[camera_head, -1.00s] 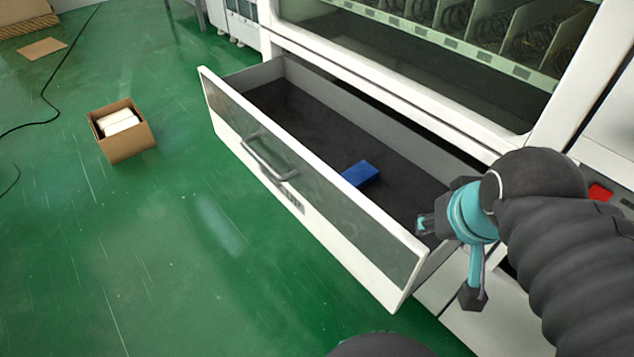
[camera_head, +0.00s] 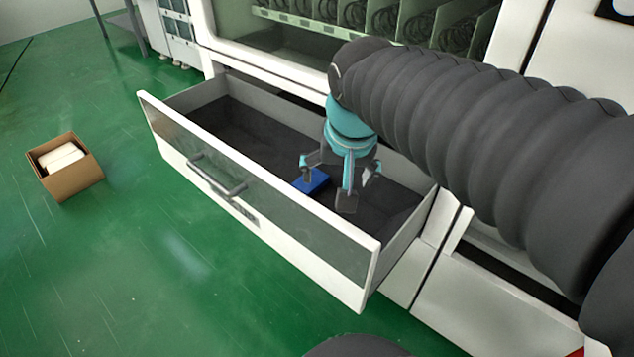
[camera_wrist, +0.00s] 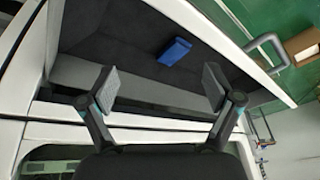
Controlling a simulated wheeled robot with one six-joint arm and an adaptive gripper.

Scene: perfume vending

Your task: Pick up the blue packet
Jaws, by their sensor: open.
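The blue packet (camera_head: 311,181) lies on the dark floor of the pulled-out drawer (camera_head: 262,215), toward the drawer's front panel. My gripper (camera_head: 328,182) is open and empty, pointing down over the drawer, close to the packet in the head view. One finger partly overlaps the packet there. In the wrist view the packet (camera_wrist: 174,52) lies beyond the fingertips, between the two fingers' lines and nearer the right one. My gripper (camera_wrist: 158,85) shows a wide gap there, with nothing between the fingers.
The drawer's front panel with its handle (camera_head: 217,180) and its side walls surround the packet. The vending machine (camera_head: 300,40) rises behind. An open cardboard box (camera_head: 75,180) stands on the green floor at left.

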